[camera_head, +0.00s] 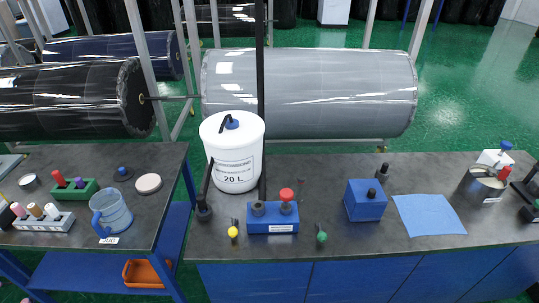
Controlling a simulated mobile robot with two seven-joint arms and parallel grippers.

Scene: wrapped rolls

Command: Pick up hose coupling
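I cannot tell for certain which item is the hose coupling. A small dark cylindrical fitting (382,172) stands on the right-hand worktop, behind a blue block. Another dark fitting (204,211) stands at the left end of that worktop, at the foot of a short black tube beside the white 20 L canister (235,165). Both fittings look upright and uncovered. Neither of my grippers can be made out in the head view.
The right-hand worktop (420,170) also holds a blue holder (272,221), a blue block (365,204), a blue cloth (428,215) and a metal pot (481,186). A gap separates it from the left table (150,157), with a blue jug (111,214). Large wrapped rolls (320,90) lie behind.

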